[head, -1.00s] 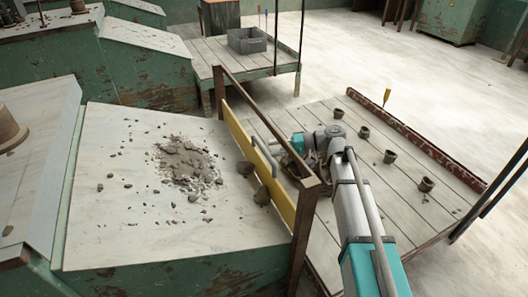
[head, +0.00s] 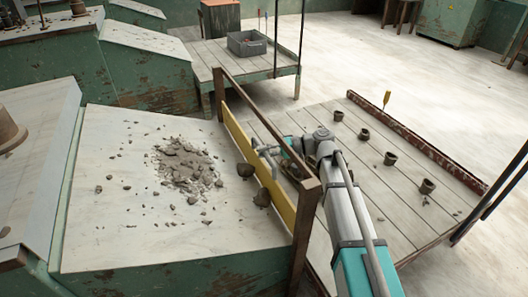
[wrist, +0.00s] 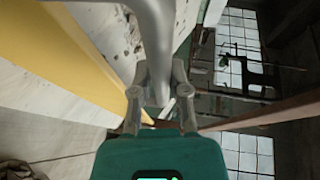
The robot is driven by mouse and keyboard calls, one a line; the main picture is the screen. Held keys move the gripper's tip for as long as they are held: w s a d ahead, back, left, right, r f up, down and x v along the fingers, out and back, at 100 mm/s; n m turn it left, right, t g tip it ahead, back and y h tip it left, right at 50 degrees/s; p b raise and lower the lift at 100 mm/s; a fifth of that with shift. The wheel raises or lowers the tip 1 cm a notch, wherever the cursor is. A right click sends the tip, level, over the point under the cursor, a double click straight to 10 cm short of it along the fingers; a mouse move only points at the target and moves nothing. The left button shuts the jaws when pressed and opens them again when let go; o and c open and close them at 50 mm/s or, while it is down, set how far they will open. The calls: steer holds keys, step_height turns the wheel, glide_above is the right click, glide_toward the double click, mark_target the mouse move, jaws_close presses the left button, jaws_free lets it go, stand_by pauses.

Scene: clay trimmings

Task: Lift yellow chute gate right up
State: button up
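The yellow chute gate (head: 247,150) is a long plate in a rusty brown frame at the lower edge of the sloped board. It also shows at the upper left of the wrist view (wrist: 75,55). Its grey bar handle (wrist: 155,35) stands out on the side facing my arm. My gripper (head: 279,150) is at this handle; in the wrist view its two fingers (wrist: 160,80) lie close on both sides of the bar and appear shut on it. The gate stands low in the frame, with clay lumps (head: 253,180) beside it. The far part of the grip is partly hidden.
A clay heap (head: 185,165) with scattered crumbs lies on the sloped board (head: 120,220). The frame's rusty posts and top bar (head: 263,120) stand close to my arm. Several small pots (head: 390,158) stand on the slatted table (head: 350,120). A grey bin (head: 247,43) stands farther back.

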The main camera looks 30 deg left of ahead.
jaws_close()
steer(key=shift+r, duration=0.15)
step_height(320, 180, up, 4)
steer(key=p, duration=0.4)
